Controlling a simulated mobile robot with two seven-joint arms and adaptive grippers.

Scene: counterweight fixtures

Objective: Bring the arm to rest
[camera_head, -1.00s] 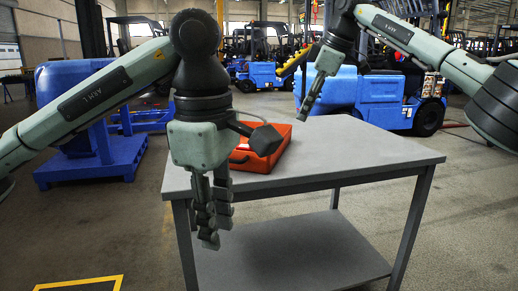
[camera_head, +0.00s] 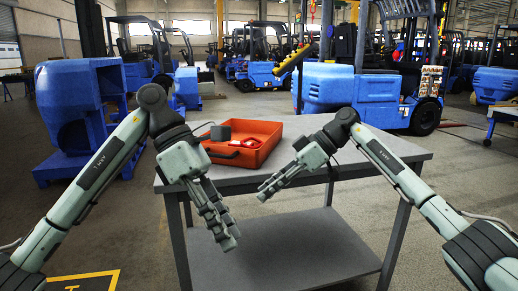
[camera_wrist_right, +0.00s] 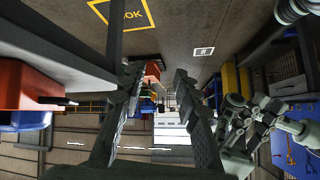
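My left gripper (camera_head: 230,242) hangs at the near left edge of the grey table (camera_head: 385,153), fingers pointing down and slightly right. Nothing shows in its fingers; whether they are apart or closed is not clear. My right gripper (camera_head: 263,192) is in front of the table in the picture, to the right of the left one, fingers pointing down-left. In the right wrist view its two fingers (camera_wrist_right: 158,78) stand apart with nothing between them. My left arm also shows at the right of that view.
An orange open crate (camera_head: 268,130) stands on the table with a small red and white item (camera_head: 247,143) inside. The table has a lower shelf (camera_head: 290,250), bare where visible. Blue forklifts (camera_head: 365,92) stand behind. A yellow floor marking (camera_head: 112,280) lies at the lower left.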

